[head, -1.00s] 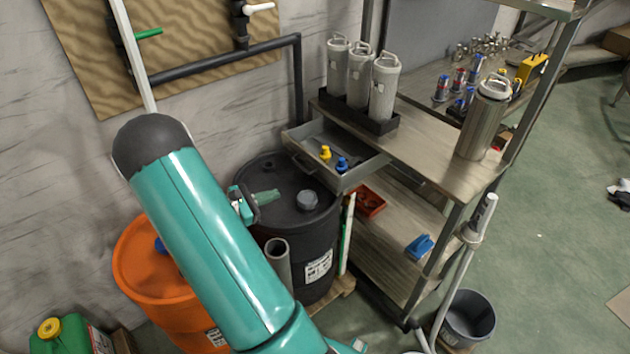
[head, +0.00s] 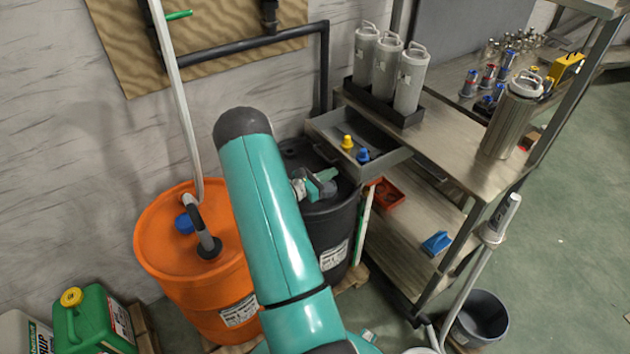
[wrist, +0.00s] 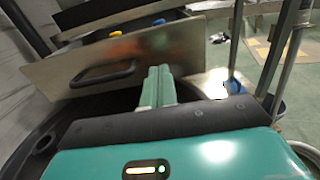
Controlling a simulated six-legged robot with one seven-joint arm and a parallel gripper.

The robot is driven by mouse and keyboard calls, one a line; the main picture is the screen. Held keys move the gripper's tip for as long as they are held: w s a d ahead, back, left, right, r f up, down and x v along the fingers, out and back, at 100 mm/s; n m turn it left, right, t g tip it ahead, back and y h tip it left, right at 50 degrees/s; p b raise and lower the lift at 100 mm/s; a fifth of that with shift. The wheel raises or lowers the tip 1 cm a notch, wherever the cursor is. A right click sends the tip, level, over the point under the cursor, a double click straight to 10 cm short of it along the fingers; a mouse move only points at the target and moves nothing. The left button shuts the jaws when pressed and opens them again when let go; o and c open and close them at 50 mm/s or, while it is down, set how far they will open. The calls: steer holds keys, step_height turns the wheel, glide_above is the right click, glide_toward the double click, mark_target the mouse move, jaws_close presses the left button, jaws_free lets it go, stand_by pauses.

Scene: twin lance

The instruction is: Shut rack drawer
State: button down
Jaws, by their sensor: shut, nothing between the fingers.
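The rack drawer (head: 375,168) is a grey metal tray that sticks out from under the rack's top shelf. A yellow piece (head: 347,142) and a blue piece (head: 363,155) stand in it. In the wrist view its front panel (wrist: 190,55) with a dark bar handle (wrist: 103,74) faces me. My gripper (wrist: 157,88) is shut and empty, its fingers pointing at the panel, right of the handle. I cannot tell whether the fingertips touch the panel. In the head view my gripper (head: 325,182) is close to the drawer front, above the black drum.
The black drum (head: 335,222) stands below the drawer, the orange drum (head: 170,240) to its left. Several grey canisters (head: 410,80) stand on the rack top (head: 455,140). A pale pole (head: 490,250) leans at the rack's right. Green floor (head: 580,220) lies open at right.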

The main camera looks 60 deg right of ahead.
mark_target(344, 166)
steer(key=shift+x, duration=1.55)
steer(key=x, duration=1.9)
steer(key=shift+d, duration=0.15)
steer(key=shift+s+d+r, duration=0.2)
steer(key=shift+d, duration=0.05)
steer(key=shift+s+d+r, duration=0.1)
steer(key=shift+w+a+f, duration=0.25)
steer(key=shift+w+a, duration=0.15)
steer(key=shift+w, duration=0.05)
steer(key=v, duration=1.3)
steer(key=shift+w+a, duration=0.1)
steer(key=shift+a, duration=0.25)
